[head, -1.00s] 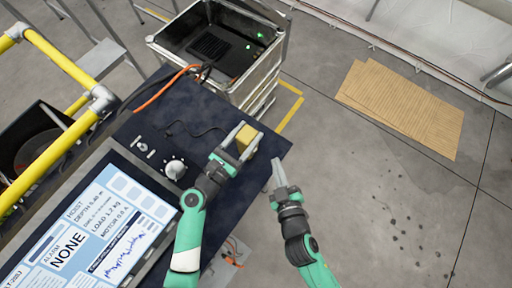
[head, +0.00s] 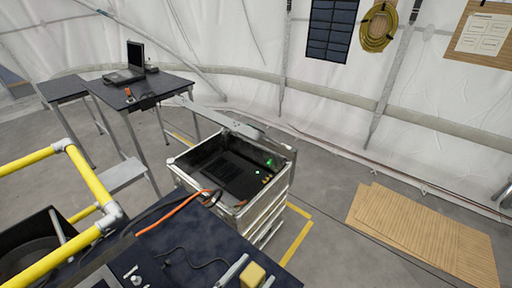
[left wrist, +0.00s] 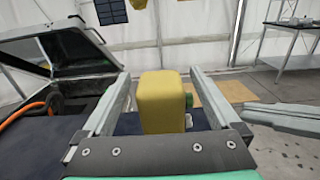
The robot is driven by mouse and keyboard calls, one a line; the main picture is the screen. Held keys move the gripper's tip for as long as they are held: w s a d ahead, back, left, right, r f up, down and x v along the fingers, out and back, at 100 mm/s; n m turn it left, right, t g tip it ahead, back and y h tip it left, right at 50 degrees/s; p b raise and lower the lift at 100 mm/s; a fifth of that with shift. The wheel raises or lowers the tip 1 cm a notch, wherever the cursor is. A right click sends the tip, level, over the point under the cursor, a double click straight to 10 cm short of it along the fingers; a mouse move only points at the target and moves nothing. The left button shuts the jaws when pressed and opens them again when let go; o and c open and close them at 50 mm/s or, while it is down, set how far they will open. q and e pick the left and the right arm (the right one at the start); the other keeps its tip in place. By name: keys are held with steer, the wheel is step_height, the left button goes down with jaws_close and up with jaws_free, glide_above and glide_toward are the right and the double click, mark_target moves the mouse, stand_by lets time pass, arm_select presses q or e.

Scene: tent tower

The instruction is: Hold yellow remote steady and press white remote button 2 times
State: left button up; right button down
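The yellow remote (left wrist: 161,105) is a small upright block with a round green part on its right side in the left wrist view. Its top also shows at the bottom edge of the head view (head: 253,274). My left gripper (left wrist: 160,78) is open around it, with a visible gap between the remote and each finger. A grey finger of my right gripper (left wrist: 292,119) enters at the right of the left wrist view, apart from the remote. Its opening cannot be judged. I cannot make out a white remote.
The dark console top (head: 185,248) carries a cable and small switches. Yellow railing (head: 50,253) is at left. A table with a laptop (head: 128,90) stands farther back. Cardboard sheets (head: 425,240) lie on the floor at right.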

arm_select(q)
steer(key=shift+f, duration=0.1)
steer(key=v, duration=1.2)
